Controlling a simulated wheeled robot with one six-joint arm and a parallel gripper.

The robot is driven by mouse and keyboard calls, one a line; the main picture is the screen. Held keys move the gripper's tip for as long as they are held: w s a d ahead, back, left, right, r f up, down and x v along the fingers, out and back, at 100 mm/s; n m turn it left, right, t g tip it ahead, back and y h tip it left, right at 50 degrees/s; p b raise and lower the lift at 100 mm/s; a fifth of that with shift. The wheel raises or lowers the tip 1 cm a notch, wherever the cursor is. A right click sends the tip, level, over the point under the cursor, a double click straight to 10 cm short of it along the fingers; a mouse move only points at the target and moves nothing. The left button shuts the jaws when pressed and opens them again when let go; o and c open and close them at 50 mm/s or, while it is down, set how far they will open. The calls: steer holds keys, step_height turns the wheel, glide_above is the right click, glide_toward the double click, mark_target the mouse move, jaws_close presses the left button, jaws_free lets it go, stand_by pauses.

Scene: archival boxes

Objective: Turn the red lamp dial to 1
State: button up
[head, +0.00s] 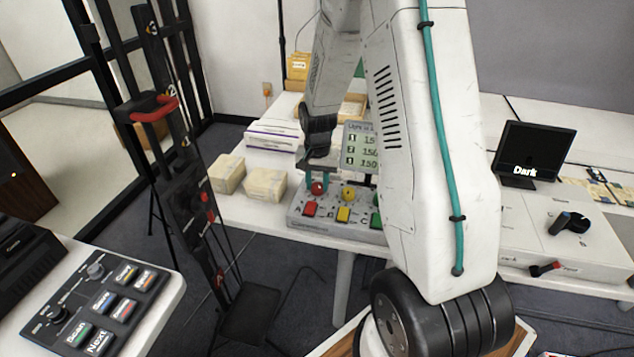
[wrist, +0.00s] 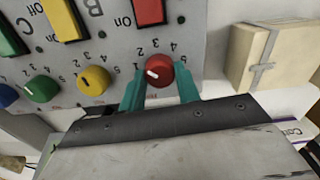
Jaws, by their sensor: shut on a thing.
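The red lamp dial (head: 318,188) is a small round knob on the grey control panel (head: 296,212), above a red switch (head: 311,209). In the wrist view the red dial (wrist: 160,71) has a white mark at its left side, on the side of the printed 1. The scale runs from 1 at left over the top to 5 at right. My gripper (wrist: 159,85) has its teal fingers on either side of the dial, closed on it. In the head view my gripper (head: 320,181) is over the panel's left end.
A yellow dial (head: 348,193) and a yellow switch (head: 344,214) are beside the red ones. A sign (head: 359,146) with numbers stands behind the panel. A screen (head: 536,152) reads "Dark". Pale boxes (head: 265,187) are left of the panel.

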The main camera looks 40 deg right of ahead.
mark_target(318, 185)
steer(key=n, duration=0.6)
stand_by(0.6)
steer(key=o, duration=1)
steer(key=shift+c, duration=0.2)
steer(key=shift+r, duration=0.1)
step_height(318, 185, up, 8)
steer(key=shift+s+f, duration=0.1)
steer(key=shift+f, duration=0.05)
